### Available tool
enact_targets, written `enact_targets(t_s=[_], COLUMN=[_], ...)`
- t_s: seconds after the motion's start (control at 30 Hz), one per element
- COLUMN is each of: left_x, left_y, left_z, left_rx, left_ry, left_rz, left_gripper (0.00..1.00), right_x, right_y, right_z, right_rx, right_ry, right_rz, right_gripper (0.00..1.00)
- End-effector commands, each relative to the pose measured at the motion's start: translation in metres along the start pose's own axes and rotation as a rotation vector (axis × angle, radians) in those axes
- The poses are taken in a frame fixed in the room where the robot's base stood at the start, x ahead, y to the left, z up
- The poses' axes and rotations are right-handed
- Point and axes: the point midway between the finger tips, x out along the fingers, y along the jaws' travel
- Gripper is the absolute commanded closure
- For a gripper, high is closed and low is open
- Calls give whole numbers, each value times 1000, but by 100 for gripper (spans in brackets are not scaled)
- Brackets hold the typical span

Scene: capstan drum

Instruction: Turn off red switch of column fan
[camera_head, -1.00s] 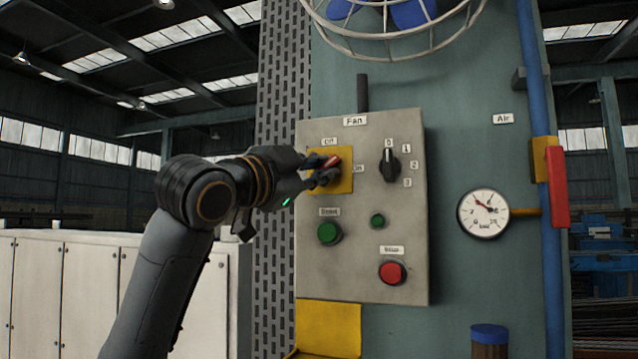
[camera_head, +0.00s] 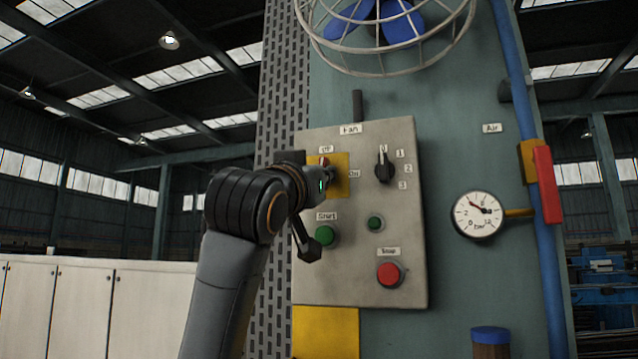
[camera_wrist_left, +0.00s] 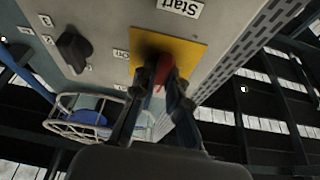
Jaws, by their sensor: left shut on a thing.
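The red switch (camera_head: 324,161) sits on a yellow plate (camera_head: 341,186) at the upper left of the grey fan control panel (camera_head: 350,270), just under the "Off" label. The "On" label is to its right. My left gripper (camera_head: 328,173) is at the plate and covers much of the switch in the head view. In the left wrist view, the gripper (camera_wrist_left: 166,82) has its fingers on both sides of the red switch (camera_wrist_left: 162,70), shut on it. The switch's base is in shadow. The exact switch angle is hard to tell. My right gripper is not in view.
The panel also bears a black rotary knob (camera_head: 384,166), a green start button (camera_head: 324,235), a small green button (camera_head: 375,223) and a red stop button (camera_head: 390,274). The caged fan (camera_head: 390,30) is above. A pressure gauge (camera_head: 477,215) and blue pipe (camera_head: 545,180) are at right.

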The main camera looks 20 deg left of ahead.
Motion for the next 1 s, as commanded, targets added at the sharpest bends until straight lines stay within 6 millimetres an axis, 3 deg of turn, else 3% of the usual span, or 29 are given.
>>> enact_targets(t_s=[0.77,0.8,0.87,1.0], left_x=[0,0,0,0], left_y=[1,1,1,1], left_z=[1,1,1,1], left_rx=[-89,-89,-89,-88], left_ry=[-4,-4,-3,-2], left_rz=[-35,-35,-35,-36], left_gripper=[100,78,66,63], right_x=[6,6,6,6], right_y=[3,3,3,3], right_z=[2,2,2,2], right_rx=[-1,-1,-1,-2], right_ry=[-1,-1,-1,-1], right_rz=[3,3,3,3], right_gripper=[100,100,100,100])
